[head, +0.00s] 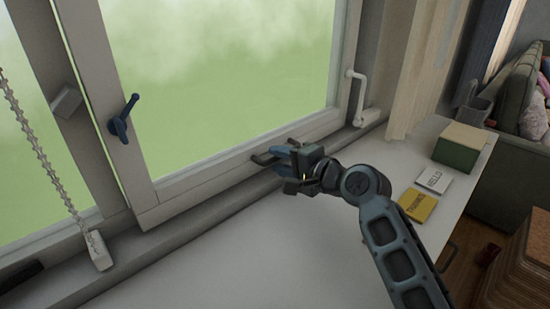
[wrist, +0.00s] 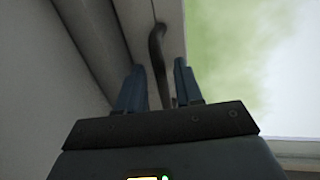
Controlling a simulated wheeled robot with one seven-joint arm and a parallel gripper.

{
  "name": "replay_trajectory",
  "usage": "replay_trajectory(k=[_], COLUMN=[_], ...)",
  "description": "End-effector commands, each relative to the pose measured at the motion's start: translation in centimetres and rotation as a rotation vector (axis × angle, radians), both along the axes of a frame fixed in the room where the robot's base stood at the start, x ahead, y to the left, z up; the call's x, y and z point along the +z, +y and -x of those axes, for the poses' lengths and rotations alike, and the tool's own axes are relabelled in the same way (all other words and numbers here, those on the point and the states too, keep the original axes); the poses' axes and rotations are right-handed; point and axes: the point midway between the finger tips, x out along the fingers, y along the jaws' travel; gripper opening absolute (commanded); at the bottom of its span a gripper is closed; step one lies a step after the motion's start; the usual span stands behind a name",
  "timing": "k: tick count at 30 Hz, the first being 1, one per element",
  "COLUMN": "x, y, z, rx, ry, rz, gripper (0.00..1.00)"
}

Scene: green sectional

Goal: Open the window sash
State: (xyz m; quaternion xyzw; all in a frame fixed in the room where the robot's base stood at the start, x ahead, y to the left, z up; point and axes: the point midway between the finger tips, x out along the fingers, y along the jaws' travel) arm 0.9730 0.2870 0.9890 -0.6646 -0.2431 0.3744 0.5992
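The window sash (head: 178,184) is a pale frame around a large pane in the head view. A dark blue lever handle (head: 121,122) is on its left stile, and a white handle (head: 358,94) is at its right side. A dark curved bar (head: 263,158) is at the sash's lower rail; it also shows in the wrist view (wrist: 157,52). My gripper (head: 279,153) is at this bar. In the wrist view my blue fingers (wrist: 158,70) stand apart on either side of the bar, with a gap visible on the left. Contact on the right is unclear.
A white sill or tabletop (head: 250,250) lies below the window, mostly clear. A green box (head: 460,147), a white card (head: 434,179) and a yellow one (head: 418,204) are at its right. A bead chain (head: 40,155) hangs at left. A sofa (head: 515,100) is far right.

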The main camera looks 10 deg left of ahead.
Motion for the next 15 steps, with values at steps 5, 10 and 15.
replay_trajectory(k=[5,10,15], x=[-0.31,-0.46,-0.45], y=[1.26,1.51,1.51], z=[-0.97,-1.19,-1.18], rx=[0.000,-0.001,-0.001], ry=[0.000,0.000,0.000], rz=[0.001,0.000,0.000], gripper=[0.35,0.35,0.35])
